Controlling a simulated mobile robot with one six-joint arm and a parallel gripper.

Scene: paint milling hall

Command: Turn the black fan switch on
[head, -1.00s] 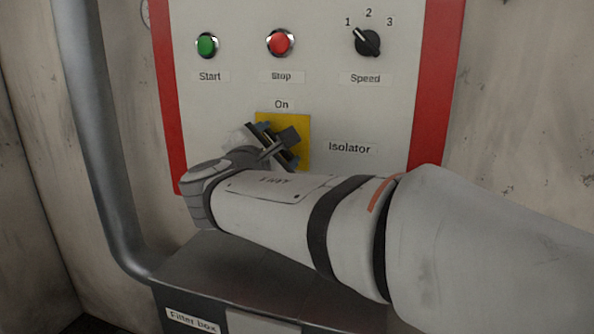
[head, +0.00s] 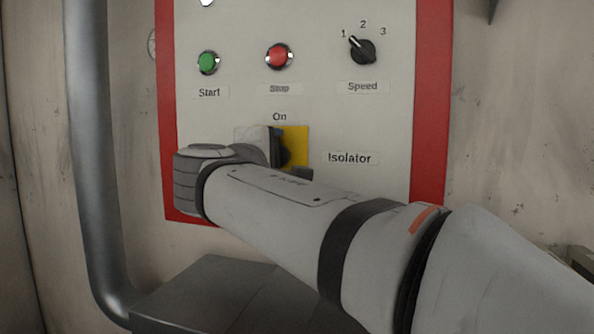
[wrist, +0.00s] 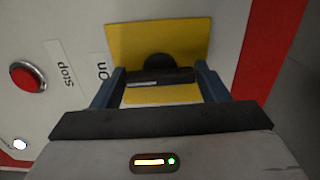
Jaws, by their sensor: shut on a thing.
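The black fan switch (wrist: 160,76) sits on a yellow plate (wrist: 170,35) marked Isolator. In the wrist view it lies between the two fingers of my gripper (wrist: 159,86), which is shut on it. The handle's length runs across that view, toward the On label (wrist: 102,69). In the head view my gripper (head: 280,148) and wrist hide most of the switch. The yellow plate (head: 298,140) shows there only in part, under the On label (head: 279,117).
Above the plate are a green Start button (head: 208,62), a red Stop button (head: 279,56) and a Speed knob (head: 362,50) pointing at 1. A grey pipe (head: 92,150) runs down at the left. A dark box (head: 215,290) stands below the panel.

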